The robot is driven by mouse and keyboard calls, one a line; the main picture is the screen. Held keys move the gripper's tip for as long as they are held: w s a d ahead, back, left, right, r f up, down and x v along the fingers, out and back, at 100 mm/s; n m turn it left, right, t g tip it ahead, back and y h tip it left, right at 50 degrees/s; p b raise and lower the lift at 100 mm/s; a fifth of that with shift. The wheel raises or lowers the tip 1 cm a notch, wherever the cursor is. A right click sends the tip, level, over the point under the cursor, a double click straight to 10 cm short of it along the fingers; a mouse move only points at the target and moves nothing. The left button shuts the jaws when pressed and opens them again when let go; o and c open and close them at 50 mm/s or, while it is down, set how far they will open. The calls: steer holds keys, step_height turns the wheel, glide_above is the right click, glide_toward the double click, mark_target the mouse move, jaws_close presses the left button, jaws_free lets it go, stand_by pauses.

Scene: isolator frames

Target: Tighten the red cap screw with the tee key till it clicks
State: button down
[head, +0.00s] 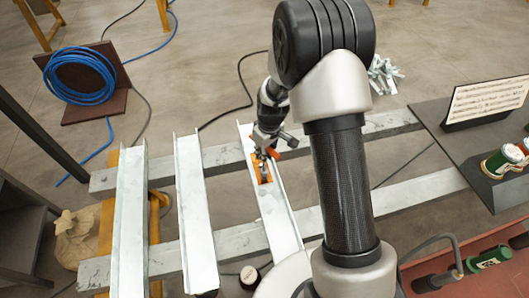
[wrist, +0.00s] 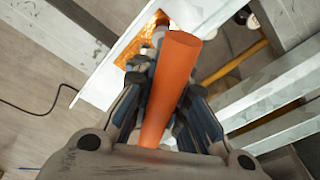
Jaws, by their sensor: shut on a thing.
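My gripper (head: 268,140) is above the right-hand white channel and shut on the tee key. The key's orange handle (head: 290,152) sticks out beside the jaws. In the wrist view the orange handle (wrist: 172,85) crosses the picture between the fingers of my gripper (wrist: 165,112). An orange plate (head: 262,172) sits in the channel just below the gripper; it also shows in the wrist view (wrist: 138,50). The red cap screw cannot be made out; the handle and fingers cover that spot. I cannot tell whether the key's tip is seated in the screw.
Three white channels, such as the left one (head: 131,215), lie across two grey beams (head: 390,122). Blue hose (head: 80,76) is coiled at the back left.

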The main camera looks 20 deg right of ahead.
steer(key=shift+f+b, duration=0.95)
steer(key=shift+f, duration=0.2)
stand_by(0.4)
